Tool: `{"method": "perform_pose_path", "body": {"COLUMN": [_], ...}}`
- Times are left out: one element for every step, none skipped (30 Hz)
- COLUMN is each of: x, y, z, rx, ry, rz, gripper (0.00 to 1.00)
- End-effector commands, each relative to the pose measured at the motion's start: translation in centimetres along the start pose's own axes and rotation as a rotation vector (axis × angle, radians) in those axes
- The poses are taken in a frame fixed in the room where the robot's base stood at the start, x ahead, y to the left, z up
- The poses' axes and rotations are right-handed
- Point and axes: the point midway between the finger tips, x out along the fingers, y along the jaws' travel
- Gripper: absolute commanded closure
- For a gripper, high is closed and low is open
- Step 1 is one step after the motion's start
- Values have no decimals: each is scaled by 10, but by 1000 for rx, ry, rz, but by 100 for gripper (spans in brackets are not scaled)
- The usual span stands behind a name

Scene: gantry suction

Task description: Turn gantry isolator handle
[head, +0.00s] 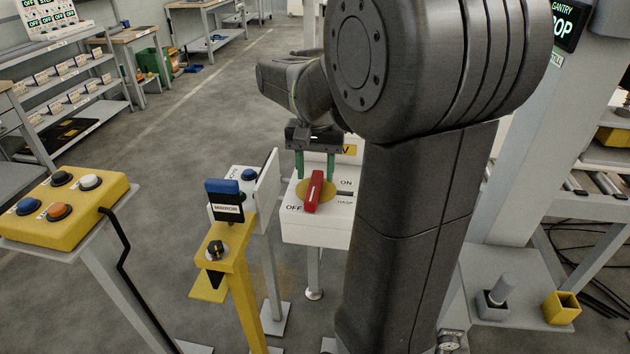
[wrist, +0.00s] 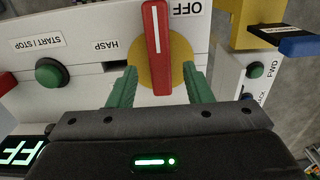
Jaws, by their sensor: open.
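The isolator handle is a red bar (head: 313,192) with a white line on a yellow round plate (head: 328,187). It is mounted on a white box (head: 310,232) with ON, OFF and HASP labels. In the wrist view the red handle (wrist: 156,50) points toward the OFF label. My gripper (head: 314,175) has green fingers and is open. In the wrist view its fingers (wrist: 160,85) stand one on each side of the handle's near end, with gaps between them and the handle. The arm hides the right part of the box in the head view.
A yellow post marked MIRROR (head: 240,285) stands just left of the box. A yellow button box (head: 65,208) is farther left. A green START/STOP button (wrist: 50,73) shows in the wrist view. A shelf with a grey peg (head: 500,290) is at right.

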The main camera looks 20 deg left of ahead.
Motion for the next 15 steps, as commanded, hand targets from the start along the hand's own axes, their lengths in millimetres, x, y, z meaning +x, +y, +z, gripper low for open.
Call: {"method": "perform_pose_path", "body": {"x": [9, 13, 18, 21, 24, 26, 28, 29, 31, 31, 32, 32, 32, 32, 32], "y": [0, 0, 0, 0, 0, 0, 0, 0, 0, 0, 0, 0, 0, 0, 0], "z": [1, 0, 0, 0, 0, 0, 0, 0, 0, 0, 0, 0, 0, 0, 0], "rx": [0, 0, 0, 0, 0, 0, 0, 0, 0, 0, 0, 0, 0, 0, 0], "ry": [-3, -2, -3, -3, -2, -1, -1, -1, -1, 0, 0, 0, 0, 0, 0], "rz": [2, 1, 2, 2, 1, 0, 1, 1, 0, 0, 0, 0, 0, 0, 0], "gripper": [55, 55, 55, 55, 55, 55, 55, 55, 55, 55, 55, 55, 55, 55, 55]}}
